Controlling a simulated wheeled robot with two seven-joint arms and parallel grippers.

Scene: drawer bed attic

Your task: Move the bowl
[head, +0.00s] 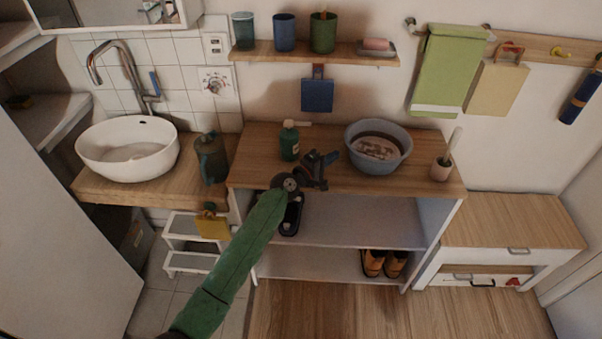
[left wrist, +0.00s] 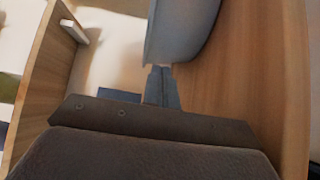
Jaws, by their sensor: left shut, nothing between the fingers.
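The grey-blue bowl (head: 405,150) stands on the wooden top of the shelf unit (head: 330,178), right of its middle. A pale pinkish thing lies inside it. My left gripper (head: 331,158) is just left of the bowl, low over the wooden top, shut and empty. In the left wrist view the bowl's outer wall (left wrist: 182,32) rises just beyond the shut fingertips (left wrist: 160,74). I cannot tell whether they touch it. My right gripper is not in view.
A blue dustpan-like thing (head: 317,95) hangs on the wall behind. A low wooden-topped cabinet (head: 515,220) with bare top stands at right.

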